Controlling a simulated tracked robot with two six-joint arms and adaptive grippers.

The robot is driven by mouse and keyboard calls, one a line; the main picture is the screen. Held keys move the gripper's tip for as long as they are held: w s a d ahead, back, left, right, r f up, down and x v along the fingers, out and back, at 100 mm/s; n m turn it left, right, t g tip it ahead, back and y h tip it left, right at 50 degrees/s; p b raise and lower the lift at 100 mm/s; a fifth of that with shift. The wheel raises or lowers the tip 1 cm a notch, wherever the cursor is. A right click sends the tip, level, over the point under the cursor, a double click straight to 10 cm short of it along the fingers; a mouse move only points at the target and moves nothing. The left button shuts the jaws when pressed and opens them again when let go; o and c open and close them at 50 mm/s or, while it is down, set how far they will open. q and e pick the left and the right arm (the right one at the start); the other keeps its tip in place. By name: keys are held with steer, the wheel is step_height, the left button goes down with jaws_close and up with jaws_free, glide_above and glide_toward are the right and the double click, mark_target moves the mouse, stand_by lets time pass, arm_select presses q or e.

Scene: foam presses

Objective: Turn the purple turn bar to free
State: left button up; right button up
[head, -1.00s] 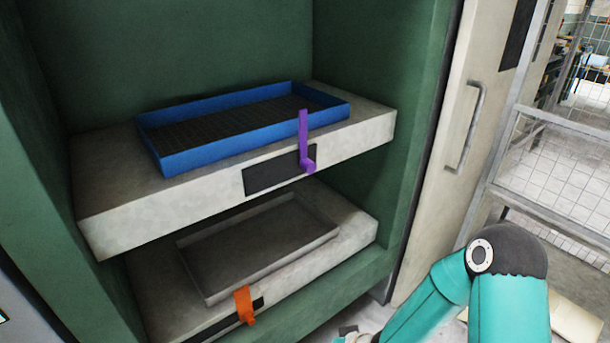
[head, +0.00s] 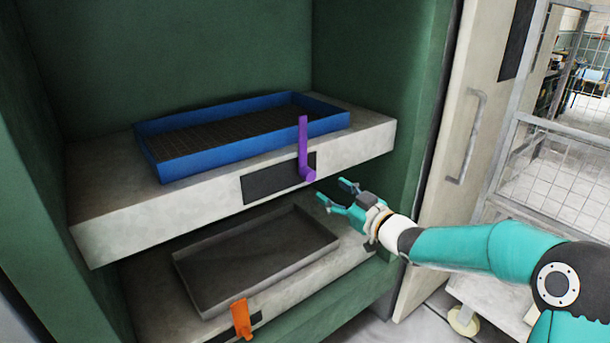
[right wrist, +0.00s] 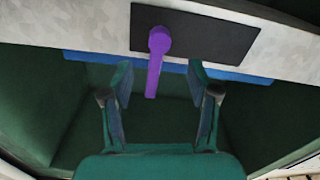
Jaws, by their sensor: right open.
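The purple turn bar (head: 303,143) stands upright from its pivot on the dark plate (head: 262,183) on the front of the upper shelf. My right gripper (head: 332,192) is open and empty, a little below and right of the bar's pivot in the head view. In the right wrist view the purple turn bar (right wrist: 155,65) shows ahead, between the lines of the two open fingers (right wrist: 160,80). I see no contact between the fingers and the bar. My left gripper is not in view.
A blue tray (head: 165,168) rests on the upper shelf (head: 110,222) behind the bar. A dark tray (head: 215,309) and an orange turn bar (head: 241,318) are on the lower shelf. The green cabinet wall (head: 405,120) stands close right of the bar.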

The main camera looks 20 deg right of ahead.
mark_target(311, 178)
steer(key=p+x, duration=0.2)
steer(key=x, duration=0.7)
steer(key=shift+w+a, duration=0.1)
steer(key=shift+w, duration=0.15)
steer(key=shift+f, duration=0.1)
jaws_close()
